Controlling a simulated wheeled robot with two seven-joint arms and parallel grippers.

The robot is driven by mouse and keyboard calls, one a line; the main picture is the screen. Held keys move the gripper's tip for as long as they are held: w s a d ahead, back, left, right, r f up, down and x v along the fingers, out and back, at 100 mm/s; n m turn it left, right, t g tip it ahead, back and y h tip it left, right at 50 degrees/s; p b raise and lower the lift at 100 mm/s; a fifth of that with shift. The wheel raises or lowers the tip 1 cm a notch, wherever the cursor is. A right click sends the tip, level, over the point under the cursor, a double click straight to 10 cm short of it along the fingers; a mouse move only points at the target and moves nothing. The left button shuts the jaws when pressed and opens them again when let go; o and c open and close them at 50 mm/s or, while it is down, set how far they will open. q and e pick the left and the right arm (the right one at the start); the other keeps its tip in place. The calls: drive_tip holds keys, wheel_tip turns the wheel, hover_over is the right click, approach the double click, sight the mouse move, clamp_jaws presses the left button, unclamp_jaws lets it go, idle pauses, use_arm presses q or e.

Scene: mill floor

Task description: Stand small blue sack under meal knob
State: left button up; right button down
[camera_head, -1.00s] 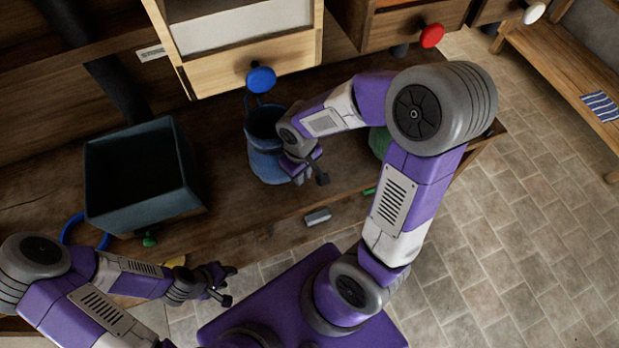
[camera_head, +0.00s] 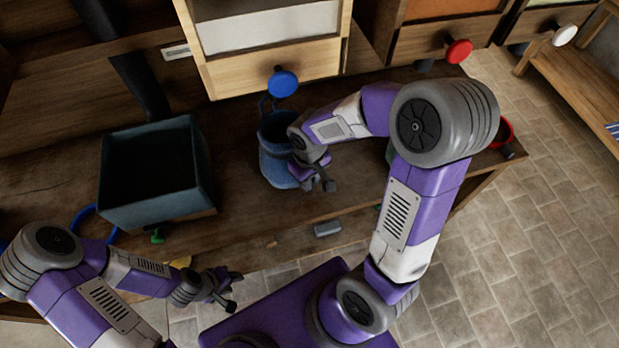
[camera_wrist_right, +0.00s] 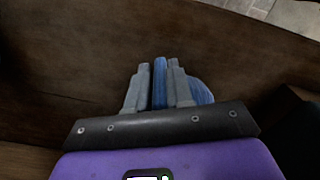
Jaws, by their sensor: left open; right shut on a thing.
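The blue sack (camera_head: 275,160) stands upright on the wooden bench, in front of and below a drawer with a blue knob (camera_head: 283,83). Its rim is open and a thin dark-blue loop rises at its back. My right gripper (camera_head: 322,184) is at the sack's near right side. In the right wrist view, the fingers (camera_wrist_right: 158,88) are shut on a strip of the blue sack (camera_wrist_right: 200,92). A red knob (camera_head: 459,51) and a white knob (camera_head: 564,35) are further right; I cannot read which knob is meal. My left gripper (camera_head: 232,288) is open and empty near the bench's front edge.
A dark teal bin (camera_head: 155,208) stands left of the sack. A small grey block (camera_head: 327,229) lies near the bench's front edge. A red ring-shaped thing (camera_head: 506,132) shows at the right end, partly behind my arm. Bare bench lies between bin and sack.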

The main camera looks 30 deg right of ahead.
drive_tip(key=c, duration=0.9)
unclamp_jaws()
drive_tip(key=shift+c, duration=0.2)
